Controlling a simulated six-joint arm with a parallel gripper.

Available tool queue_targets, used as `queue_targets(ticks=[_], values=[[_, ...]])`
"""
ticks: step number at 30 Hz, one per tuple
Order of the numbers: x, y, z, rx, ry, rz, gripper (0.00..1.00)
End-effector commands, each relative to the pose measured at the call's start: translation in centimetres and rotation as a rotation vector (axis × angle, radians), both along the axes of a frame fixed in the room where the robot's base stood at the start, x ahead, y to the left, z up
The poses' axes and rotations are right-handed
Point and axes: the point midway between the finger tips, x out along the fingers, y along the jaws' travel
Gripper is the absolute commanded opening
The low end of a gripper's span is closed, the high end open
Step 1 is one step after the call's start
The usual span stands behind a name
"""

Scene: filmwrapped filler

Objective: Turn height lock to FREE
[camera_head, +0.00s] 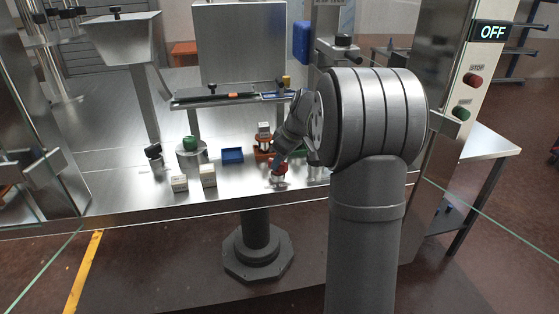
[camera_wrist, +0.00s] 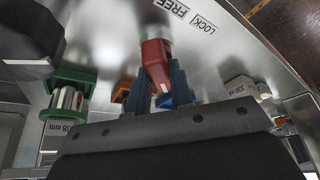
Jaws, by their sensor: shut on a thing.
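The height lock is a red handle (camera_wrist: 156,60) with a white mark, on a metal plate in the wrist view. A label on the plate reads FREE (camera_wrist: 181,9) and another reads LOCK (camera_wrist: 205,23), both beyond the handle. Which label the handle points to I cannot tell. My gripper (camera_wrist: 158,91) has blue fingers on either side of the handle and is shut on it.
A green holder (camera_wrist: 68,102) with a metal cylinder is left in the wrist view. A display (camera_head: 492,32) reads OFF.

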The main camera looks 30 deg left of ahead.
Motion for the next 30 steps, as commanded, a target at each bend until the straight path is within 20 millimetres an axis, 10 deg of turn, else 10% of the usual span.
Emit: queue_targets(ticks=[4, 16, 30], values=[[0.0, -0.1, 0.0, -0.001, 0.0, 0.001, 0.42], [0.0, -0.3, 0.8, 0.0, -0.001, 0.0, 0.42], [0.2, -4.4, 10.6, 0.001, -0.005, -0.002, 0.42]])
